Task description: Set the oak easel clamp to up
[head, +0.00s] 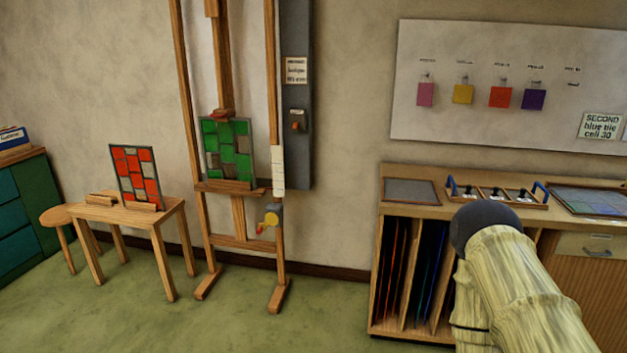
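The wooden easel (190,118) stands against the wall, left of the middle in the head view. It holds a green leaded panel (228,150) on its ledge, with a small wooden block (222,114) at the panel's top edge. A yellow lever with a red tip (269,220) sits on a grey mount low on the easel's right leg; the red tip points down and left. I cannot tell for sure which of these parts is the clamp. My arm shows at the lower right, well apart from the easel. My gripper is not in view.
A small table (90,212) with a red leaded panel (137,178) and a round stool (56,215) stand left of the easel. A grey wall box with a switch (297,123) is behind it. A workbench (400,172) fills the right. Green floor (215,325) is clear in front.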

